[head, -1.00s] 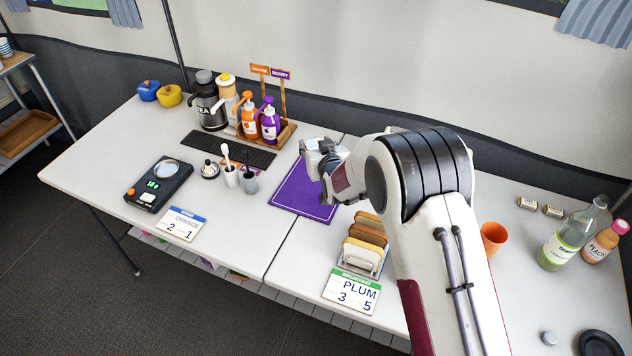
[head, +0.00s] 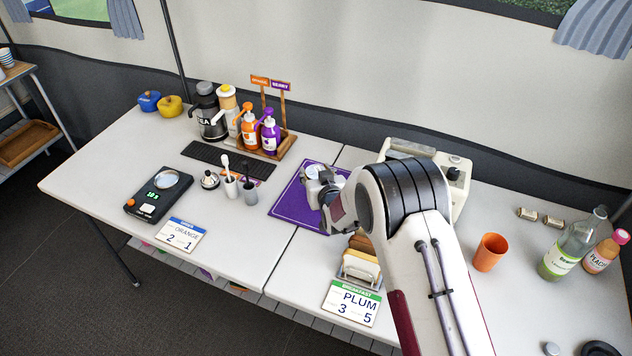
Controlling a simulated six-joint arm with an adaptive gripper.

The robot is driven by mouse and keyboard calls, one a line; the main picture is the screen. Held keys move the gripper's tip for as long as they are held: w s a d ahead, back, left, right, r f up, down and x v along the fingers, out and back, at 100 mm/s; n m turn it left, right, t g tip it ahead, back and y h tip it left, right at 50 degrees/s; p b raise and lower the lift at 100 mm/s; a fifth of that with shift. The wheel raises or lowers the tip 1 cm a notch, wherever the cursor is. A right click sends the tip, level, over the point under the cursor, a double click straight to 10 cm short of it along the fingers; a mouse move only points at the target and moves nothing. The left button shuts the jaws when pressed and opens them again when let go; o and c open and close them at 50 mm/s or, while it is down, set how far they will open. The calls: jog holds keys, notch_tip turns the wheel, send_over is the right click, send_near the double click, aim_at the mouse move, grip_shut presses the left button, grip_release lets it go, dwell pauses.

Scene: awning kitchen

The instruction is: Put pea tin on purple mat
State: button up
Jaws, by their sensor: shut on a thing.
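The purple mat (head: 290,207) lies flat on the white table near its middle; its right part is hidden by my gripper and arm. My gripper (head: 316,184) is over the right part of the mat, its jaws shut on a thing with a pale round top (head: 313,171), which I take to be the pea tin. Its label is hidden. I cannot tell whether the tin touches the mat.
A wooden caddy (head: 284,148) with pump bottles is behind. A toast rack (head: 358,268) stands in front, and a white appliance (head: 457,172) behind my arm.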

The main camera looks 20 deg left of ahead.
jog(key=shift+f, duration=1.85)
jog(key=shift+f, duration=0.1)
jog(key=o, duration=1.2)
jog(key=shift+f, duration=0.1)
jog(key=shift+r, duration=0.2)
jog(key=shift+s+d+r, duration=0.25)
jog(key=shift+s+d, duration=0.1)
jog(key=shift+s, duration=0.05)
jog(key=shift+v, duration=5.45)
jog(key=shift+f, duration=0.15)
